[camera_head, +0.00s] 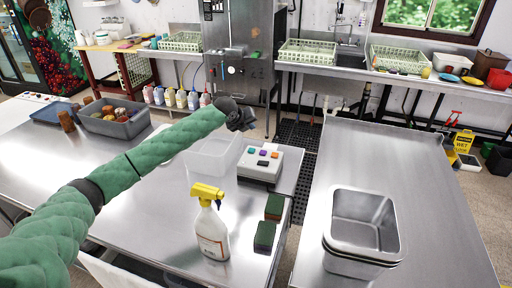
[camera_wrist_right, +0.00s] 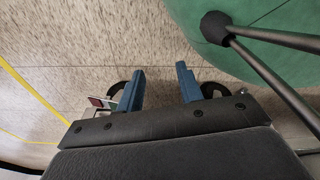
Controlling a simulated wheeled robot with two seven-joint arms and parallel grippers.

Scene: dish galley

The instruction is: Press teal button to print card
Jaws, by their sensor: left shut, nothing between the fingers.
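A pale grey button box (camera_head: 258,166) sits on the left steel table, with several small coloured buttons on its top. A bluish-green button (camera_head: 251,151) shows at the top's left; its exact shade is hard to tell at this size. No printed card can be made out. My left gripper (camera_head: 243,120) is shut and empty, held in the air above and beyond the box, apart from it. My right gripper (camera_wrist_right: 161,82) shows in the right wrist view with its blue fingers apart and nothing between them, over the speckled floor.
A clear plastic tub (camera_head: 214,157) stands beside the box. A yellow-topped spray bottle (camera_head: 212,232) and two green-brown sponges (camera_head: 265,236) are in front. A grey bin (camera_head: 114,119) holds cups. Steel pans (camera_head: 360,228) stand on the right counter, otherwise clear.

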